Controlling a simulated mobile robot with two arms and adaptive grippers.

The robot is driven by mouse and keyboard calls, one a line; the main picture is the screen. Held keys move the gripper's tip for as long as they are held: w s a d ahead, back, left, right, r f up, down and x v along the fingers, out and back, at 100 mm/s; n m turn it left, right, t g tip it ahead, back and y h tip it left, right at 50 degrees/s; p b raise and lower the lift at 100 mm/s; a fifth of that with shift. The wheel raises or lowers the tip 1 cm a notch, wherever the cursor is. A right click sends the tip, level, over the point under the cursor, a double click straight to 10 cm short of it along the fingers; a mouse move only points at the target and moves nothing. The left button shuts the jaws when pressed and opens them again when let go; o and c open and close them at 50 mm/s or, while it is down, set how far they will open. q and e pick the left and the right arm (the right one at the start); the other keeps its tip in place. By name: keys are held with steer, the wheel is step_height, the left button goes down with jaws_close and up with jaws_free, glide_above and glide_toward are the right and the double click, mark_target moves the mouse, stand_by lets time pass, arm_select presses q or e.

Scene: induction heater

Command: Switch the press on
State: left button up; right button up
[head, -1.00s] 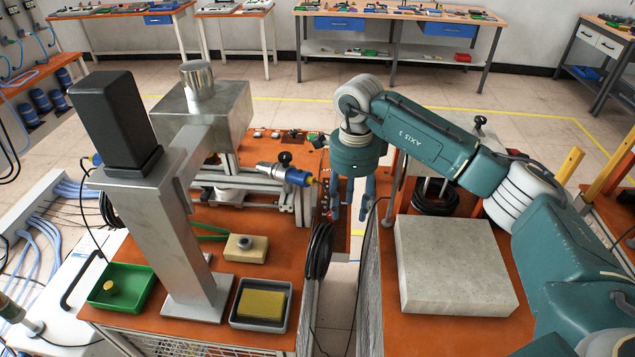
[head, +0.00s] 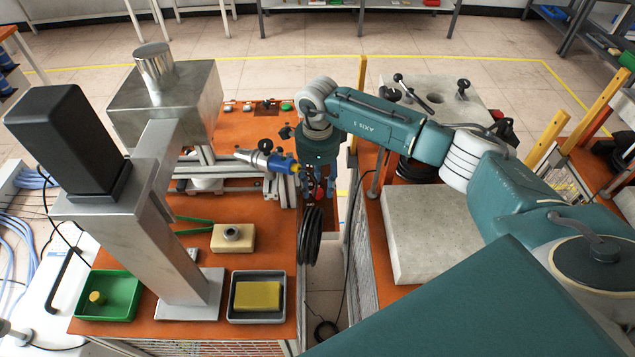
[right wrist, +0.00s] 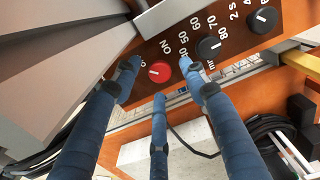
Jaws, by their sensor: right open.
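A red round knob (right wrist: 160,72) sits on the brown control panel (right wrist: 180,45), beside the word ON, in the right wrist view. My right gripper (right wrist: 157,82) is open. Its blue fingers stand apart around the knob in that view; I cannot tell whether any finger touches it. In the head view, my right gripper (head: 319,188) hangs beside the right edge of the left orange table (head: 215,262), and its fingers partly hide the panel there. A tall metal press-like machine (head: 140,225) stands on that table. My left gripper is not in view.
Two black knobs (right wrist: 208,48) (right wrist: 264,20) with number scales are farther right on the panel. Black cable coils (head: 311,235) hang at the table's side. A stone block (head: 425,235) lies on the right table. A narrow gap separates the tables.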

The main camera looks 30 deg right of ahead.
steer(key=shift+f, duration=0.75)
jaws_close()
